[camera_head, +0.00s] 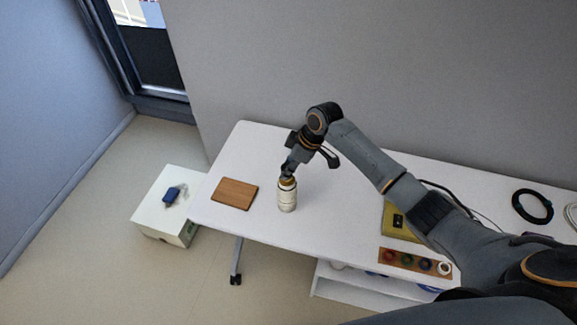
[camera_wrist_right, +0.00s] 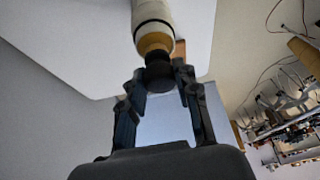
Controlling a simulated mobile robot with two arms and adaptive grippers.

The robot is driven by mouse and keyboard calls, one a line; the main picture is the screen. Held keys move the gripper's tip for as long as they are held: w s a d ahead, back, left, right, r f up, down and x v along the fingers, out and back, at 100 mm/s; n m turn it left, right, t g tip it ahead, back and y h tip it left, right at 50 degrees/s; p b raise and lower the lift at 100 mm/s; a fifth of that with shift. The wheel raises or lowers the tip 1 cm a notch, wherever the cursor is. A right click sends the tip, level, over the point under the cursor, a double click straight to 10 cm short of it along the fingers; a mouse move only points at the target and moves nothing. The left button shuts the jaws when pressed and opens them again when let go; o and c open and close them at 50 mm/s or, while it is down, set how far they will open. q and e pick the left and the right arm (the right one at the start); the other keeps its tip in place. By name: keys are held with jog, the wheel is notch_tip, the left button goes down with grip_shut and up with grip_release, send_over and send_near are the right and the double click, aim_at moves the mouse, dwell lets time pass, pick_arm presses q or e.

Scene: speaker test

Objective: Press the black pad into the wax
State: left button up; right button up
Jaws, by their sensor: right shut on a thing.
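A white cylindrical container (camera_head: 287,200) stands upright on the white table, with yellowish-tan wax (camera_head: 287,184) showing at its top. The container also shows at the top of the right wrist view (camera_wrist_right: 153,14), with the tan wax (camera_wrist_right: 154,43) at its near end. My right gripper (camera_head: 289,172) is directly above the container. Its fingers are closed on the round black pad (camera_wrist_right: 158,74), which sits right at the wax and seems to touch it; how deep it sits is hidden. My left gripper is in neither view.
A brown wooden board (camera_head: 234,193) lies left of the container. A yellow-green panel (camera_head: 396,219), a wooden strip with colored rings (camera_head: 400,259) and a black cable coil (camera_head: 532,206) are to the right. A white box (camera_head: 153,215) stands beside the table's left end.

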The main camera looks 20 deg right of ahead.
jog(key=shift+r+p, duration=2.5)
jog(key=shift+r, duration=0.5)
jog(key=shift+f, duration=0.1)
jog(key=shift+r+b, duration=0.2)
jog(key=shift+b, duration=0.4)
jog(key=s+d+r+m+t+h+b, duration=0.1)
jog(key=s+r+m+t+h+b, duration=0.1)
jog(key=s+r+m+b, duration=0.4)
jog(key=s+m+h+b, duration=0.1)
jog(key=s+m+b, duration=0.4)
jog(key=s+b, duration=0.1)
jog(key=shift+s+d+r+m+h+b, duration=0.25)
jog(key=shift+s+m+h+b, duration=0.15)
jog(key=shift+s, duration=0.25)
